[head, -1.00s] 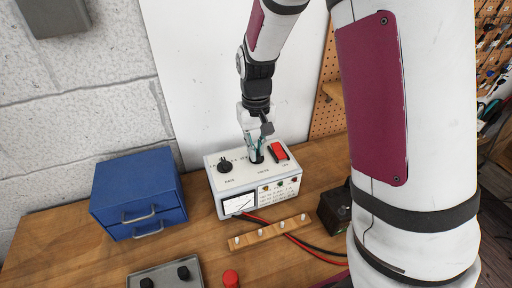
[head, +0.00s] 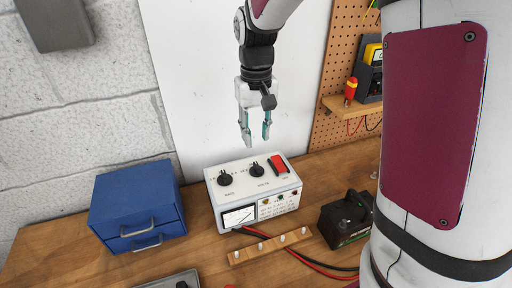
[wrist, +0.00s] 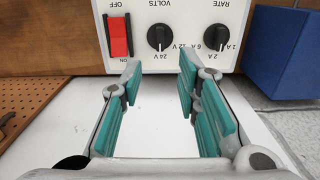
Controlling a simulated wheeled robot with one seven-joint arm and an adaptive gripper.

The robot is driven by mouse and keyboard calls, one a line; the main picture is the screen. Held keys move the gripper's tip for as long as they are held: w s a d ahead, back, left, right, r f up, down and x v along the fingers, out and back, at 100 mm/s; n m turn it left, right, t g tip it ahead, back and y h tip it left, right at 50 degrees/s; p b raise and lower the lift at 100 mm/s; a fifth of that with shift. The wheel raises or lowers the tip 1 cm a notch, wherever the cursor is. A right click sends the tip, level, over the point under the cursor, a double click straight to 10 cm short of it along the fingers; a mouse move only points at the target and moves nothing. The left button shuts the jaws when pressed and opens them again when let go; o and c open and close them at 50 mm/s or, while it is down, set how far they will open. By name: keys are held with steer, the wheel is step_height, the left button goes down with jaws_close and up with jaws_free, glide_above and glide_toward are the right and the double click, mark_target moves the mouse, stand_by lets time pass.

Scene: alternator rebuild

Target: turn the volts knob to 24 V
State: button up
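The volts knob (head: 257,168) is a black dial on top of the white charger box (head: 228,196). In the wrist view the volts knob (wrist: 160,36) has a white pointer line that appears to point down at the 24 V mark. My gripper (head: 255,142) is above the box, clear of the knob and pointing down. Its teal fingers are open and empty; the wrist view shows the gap between them (wrist: 157,85). The rate knob (head: 225,178) sits to the left of the volts knob.
A red power switch (head: 278,163) is right of the volts knob. A blue drawer cabinet (head: 130,190) stands left of the charger. A wooden peg strip (head: 270,246), red and black cables and a black battery (head: 345,222) are in front and to the right.

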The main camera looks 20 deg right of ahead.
steer(key=shift+r, duration=1.3)
steer(key=s+r+t, duration=0.2)
steer(key=s+r, duration=0.2)
steer(key=s, duration=0.7)
steer(key=s+r+t, duration=0.3)
steer(key=s+r, duration=0.1)
steer(key=s, duration=0.7)
steer(key=shift+w+r, duration=0.1)
